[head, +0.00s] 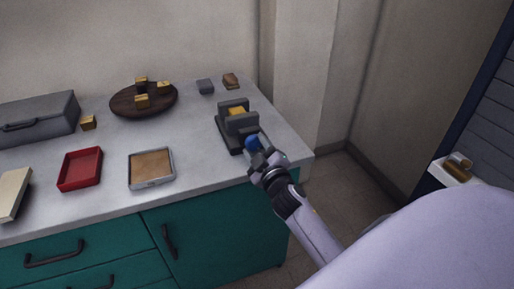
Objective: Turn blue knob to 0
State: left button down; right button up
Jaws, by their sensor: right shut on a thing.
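The blue knob (252,143) sits at the front of a dark grey device (226,130) near the right end of the counter. The device has grey upright parts with a yellow block (237,112) between them. My right gripper (257,150) reaches in from the lower right and is shut on the blue knob, covering part of it. The knob's markings and its angle are too small to tell. My left gripper is not in view.
The grey counter (205,191) also holds a red tray (81,169), a cork-coloured tray (151,168), a round dark board (120,104) with yellow blocks, a grey box (38,117) and small blocks at the back. Bare counter lies left of the device.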

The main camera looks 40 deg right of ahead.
jog(key=n, duration=0.5)
jog(key=shift+n, duration=0.3)
jog(key=n, duration=0.4)
jog(key=shift+n+p, duration=0.3)
jog(key=shift+n, duration=0.1)
jog(key=o, duration=1)
jog(key=shift+o, duration=0.2)
jog(key=shift+s, duration=0.15)
